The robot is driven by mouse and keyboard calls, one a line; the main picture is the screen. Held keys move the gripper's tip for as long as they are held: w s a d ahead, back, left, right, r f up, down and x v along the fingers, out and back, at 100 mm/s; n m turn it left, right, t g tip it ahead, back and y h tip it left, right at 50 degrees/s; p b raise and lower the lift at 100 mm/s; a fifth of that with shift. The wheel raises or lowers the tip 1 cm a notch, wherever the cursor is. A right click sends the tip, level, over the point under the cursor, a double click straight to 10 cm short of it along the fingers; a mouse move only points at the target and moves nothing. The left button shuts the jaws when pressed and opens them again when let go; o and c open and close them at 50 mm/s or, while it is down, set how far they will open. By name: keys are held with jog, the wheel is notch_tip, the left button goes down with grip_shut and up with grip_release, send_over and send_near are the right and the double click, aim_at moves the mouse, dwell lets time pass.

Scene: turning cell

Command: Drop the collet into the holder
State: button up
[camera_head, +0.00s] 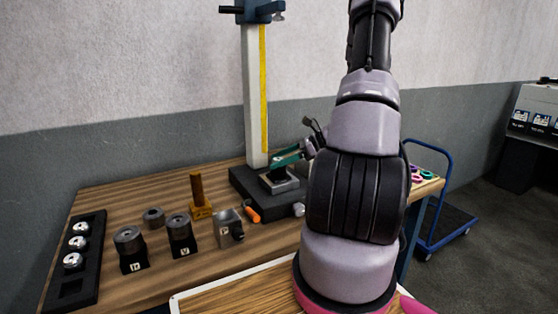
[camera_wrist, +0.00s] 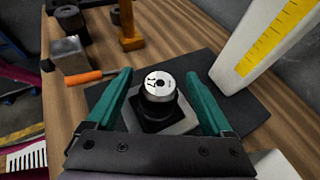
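A silver, round-topped collet (camera_wrist: 158,83) with dark markings on its face shows in the wrist view. It sits at the top of a black holder (camera_wrist: 155,112), and how deep it sits I cannot tell. The holder stands on a grey square block (camera_wrist: 182,124), which also shows in the head view (camera_head: 281,186). My gripper (camera_wrist: 158,76) has its two teal fingers spread on either side of the collet, with gaps between. In the head view my gripper (camera_head: 287,158) is just above the holder, whose top is partly hidden by the fingers.
A black rack (camera_head: 88,272) with several silver pieces and an empty recess lies at the left. Labelled black blocks (camera_head: 131,255), a brass-coloured stand (camera_head: 200,211), a metal block (camera_head: 227,232) and an orange-handled tool (camera_head: 251,213) stand nearby. A tall column (camera_head: 255,100) rises close behind my gripper.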

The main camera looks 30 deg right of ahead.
jog(key=v, duration=1.1)
jog(key=shift+a, duration=0.1)
jog(key=s+a+r+n+h, duration=0.4)
jog(key=s+a+r+n, duration=0.3)
jog(key=a+r+n, duration=0.2)
jog(key=s+a+r+n+t+h, duration=0.1)
jog(key=s+a+r+n+h, duration=0.4)
jog(key=a+r, duration=0.8)
jog(key=s+n, duration=0.3)
jog(key=n, duration=0.2)
jog(key=shift+r+n, duration=0.25)
jog(key=shift+n, duration=0.05)
